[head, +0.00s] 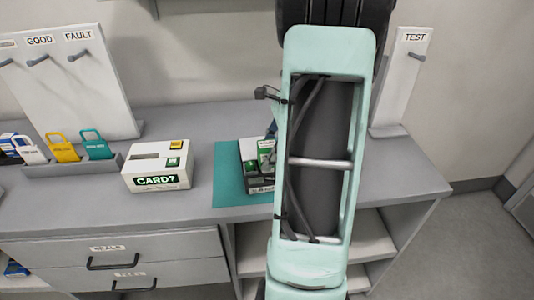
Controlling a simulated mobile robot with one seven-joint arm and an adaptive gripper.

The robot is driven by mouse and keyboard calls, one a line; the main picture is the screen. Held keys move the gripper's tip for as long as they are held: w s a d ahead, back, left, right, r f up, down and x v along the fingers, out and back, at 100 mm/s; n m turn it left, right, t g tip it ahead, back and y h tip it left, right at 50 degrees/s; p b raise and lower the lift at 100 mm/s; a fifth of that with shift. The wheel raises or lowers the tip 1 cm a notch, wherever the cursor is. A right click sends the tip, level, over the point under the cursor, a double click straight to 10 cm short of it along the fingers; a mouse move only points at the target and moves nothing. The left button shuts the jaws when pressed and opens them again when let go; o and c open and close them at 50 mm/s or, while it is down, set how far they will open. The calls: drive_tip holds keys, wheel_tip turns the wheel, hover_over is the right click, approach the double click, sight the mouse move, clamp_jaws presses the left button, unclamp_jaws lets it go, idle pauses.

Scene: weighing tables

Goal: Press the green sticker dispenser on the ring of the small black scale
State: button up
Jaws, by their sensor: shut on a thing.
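A small dark boxy unit (262,184) with a lettered front stands on a teal mat (227,180); it looks like the small black scale, but my arm covers its right side. A green and white piece (265,148) shows at its top, at the edge of my arm, and appears to be the green sticker dispenser. A blue-grey sliver of my gripper (272,129) shows just above this piece. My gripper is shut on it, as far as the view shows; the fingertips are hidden. The ring is hidden, and contact between dispenser and ring cannot be seen.
A white CARD? box (158,166) stands left of the mat. Farther left are a rack of coloured tags (70,160) and a GOOD/FAULT hook board (75,80). A TEST board (402,80) stands at the right. The grey table (405,175) is clear at its right end.

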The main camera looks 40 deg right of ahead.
sight(262, 145)
wheel_tip(262, 145, up, 7)
drive_tip(key=p, duration=0.6)
idle(0.4)
idle(0.5)
